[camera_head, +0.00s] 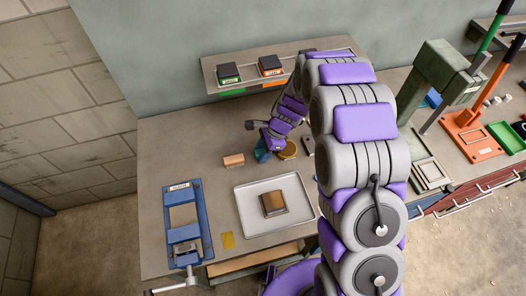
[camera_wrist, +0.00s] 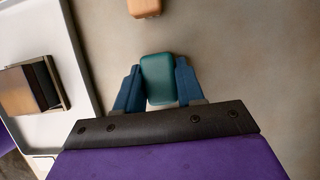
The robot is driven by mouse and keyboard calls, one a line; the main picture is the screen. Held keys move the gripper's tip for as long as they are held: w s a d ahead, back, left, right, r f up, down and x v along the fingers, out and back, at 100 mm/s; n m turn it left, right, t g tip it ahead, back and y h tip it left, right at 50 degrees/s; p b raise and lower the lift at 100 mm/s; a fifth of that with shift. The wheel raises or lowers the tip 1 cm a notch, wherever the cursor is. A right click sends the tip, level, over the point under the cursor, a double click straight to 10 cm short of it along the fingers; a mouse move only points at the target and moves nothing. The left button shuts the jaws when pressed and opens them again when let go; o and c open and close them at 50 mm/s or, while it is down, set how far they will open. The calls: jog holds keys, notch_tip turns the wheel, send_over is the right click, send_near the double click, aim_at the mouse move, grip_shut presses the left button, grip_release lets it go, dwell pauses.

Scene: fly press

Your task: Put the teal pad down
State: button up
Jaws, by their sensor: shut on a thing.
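The teal pad (camera_wrist: 158,78) is a small rounded block between the two blue fingers of my gripper (camera_wrist: 157,88) in the wrist view. My gripper is shut on it, with a finger along each side. In the head view my gripper (camera_head: 263,150) is low over the bench, left of a round yellow-brown object. The pad is small there and hard to tell from the blue fingers. I cannot tell whether the pad touches the bench top (camera_head: 165,150).
An orange-tan block (camera_head: 233,160) lies just left of my gripper. A white tray (camera_head: 250,229) holding a brown and dark block (camera_head: 273,204) is in front. A blue vise (camera_head: 184,225) stands at the left. A shelf (camera_head: 298,64) with two boxes is behind.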

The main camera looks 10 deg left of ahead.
jog(key=shift+a, duration=0.2)
jog(key=o, duration=0.7)
jog(key=shift+a, duration=0.2)
jog(key=shift+c, duration=0.2)
jog(key=o, duration=0.4)
jog(key=shift+d, duration=0.35)
jog(key=shift+d+r, duration=0.1)
jog(key=shift+d, duration=0.1)
jog(key=shift+r, duration=0.25)
jog(key=p+v, duration=0.2)
jog(key=v, duration=0.9)
jog(key=shift+a+r, duration=0.1)
jog(key=shift+r, duration=0.1)
